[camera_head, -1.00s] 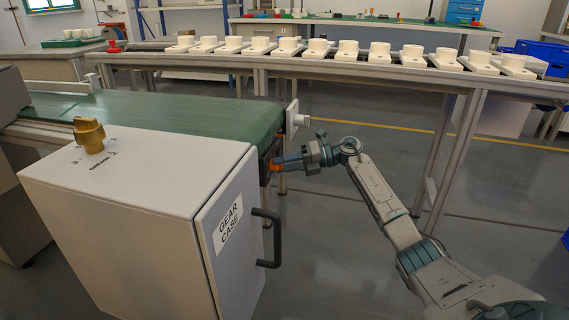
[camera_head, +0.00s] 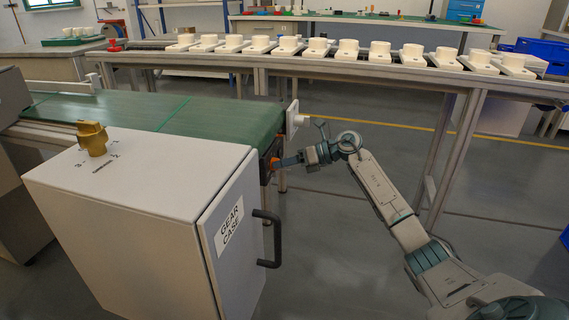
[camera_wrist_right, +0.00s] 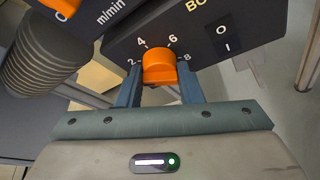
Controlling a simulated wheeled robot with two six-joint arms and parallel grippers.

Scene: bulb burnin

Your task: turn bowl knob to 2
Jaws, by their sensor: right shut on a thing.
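The orange bowl knob (camera_wrist_right: 160,68) sits on a dark panel (camera_wrist_right: 208,38) with the numbers 2, 4, 6 and 8 around it. The label above is cut off after "BO". My right gripper (camera_wrist_right: 160,90) has one finger on each side of the knob and is shut on it. Which number the knob points to I cannot tell. In the head view my right gripper (camera_head: 288,161) reaches left to the panel at the conveyor's near end, and the knob is mostly hidden there. My left gripper is not in view.
Another orange knob (camera_wrist_right: 62,5) by "m/min" and a ribbed dark cylinder (camera_wrist_right: 45,55) are close at the left. An O/I switch (camera_wrist_right: 224,38) is to the right. The gear case (camera_head: 130,180) stands left of my arm, below the green belt (camera_head: 150,110).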

